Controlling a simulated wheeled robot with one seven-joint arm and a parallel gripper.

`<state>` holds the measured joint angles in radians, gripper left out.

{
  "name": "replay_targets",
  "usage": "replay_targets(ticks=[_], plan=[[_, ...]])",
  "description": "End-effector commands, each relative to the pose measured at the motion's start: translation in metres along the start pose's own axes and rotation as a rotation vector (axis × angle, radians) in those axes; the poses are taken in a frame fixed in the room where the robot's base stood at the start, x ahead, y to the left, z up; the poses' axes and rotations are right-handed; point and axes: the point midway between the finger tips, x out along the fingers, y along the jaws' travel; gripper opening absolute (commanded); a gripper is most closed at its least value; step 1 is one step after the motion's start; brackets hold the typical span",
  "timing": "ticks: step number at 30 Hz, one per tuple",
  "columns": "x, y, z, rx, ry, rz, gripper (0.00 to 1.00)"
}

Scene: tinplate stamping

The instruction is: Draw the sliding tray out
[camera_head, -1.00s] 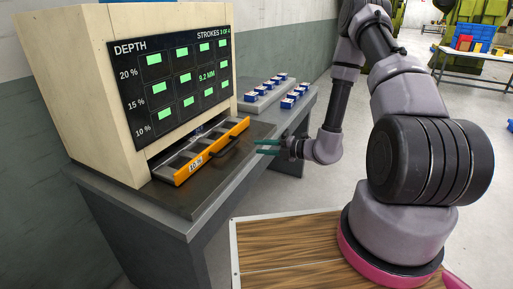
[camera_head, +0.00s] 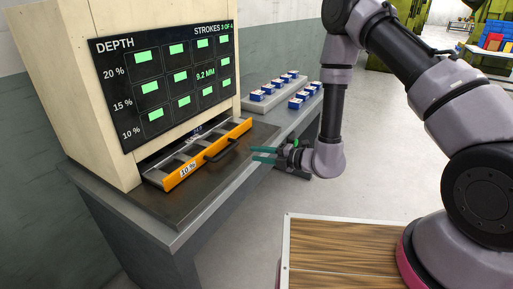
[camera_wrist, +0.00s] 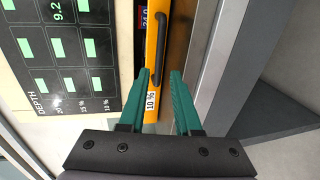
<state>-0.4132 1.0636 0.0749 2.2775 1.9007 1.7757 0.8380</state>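The sliding tray (camera_head: 176,178) has an orange front with a "10 %" label and a black bar handle (camera_head: 221,151). It sits in the slot at the foot of the wooden cabinet, with grey compartments showing behind its front. My gripper (camera_head: 254,155) has teal fingers and is to the right of the handle, apart from it in the head view. In the wrist view my gripper (camera_wrist: 160,82) is open and empty. The handle (camera_wrist: 161,50) and orange front (camera_wrist: 151,70) lie ahead, with the handle's near end roughly in line with the finger gap.
The cabinet (camera_head: 100,165) carries a dark screen (camera_head: 165,85) reading depth and strokes. The grey bench top (camera_head: 190,205) is bare before the tray. A wood-topped platform (camera_head: 340,265) is at front right.

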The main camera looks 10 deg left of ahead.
Motion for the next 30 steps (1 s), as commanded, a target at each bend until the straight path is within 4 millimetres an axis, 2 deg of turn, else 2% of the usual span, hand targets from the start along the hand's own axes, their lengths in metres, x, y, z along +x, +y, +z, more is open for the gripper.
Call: replay_targets(ticks=[7,18,24,30], plan=[[0.024,0.001,-0.006,-0.005,0.008,0.002,0.32],[0.091,0.001,-0.006,-0.004,0.007,0.003,0.32],[0.109,0.001,-0.006,-0.003,0.005,0.002,0.32],[0.112,0.001,-0.005,-0.001,0.004,0.002,0.32]])
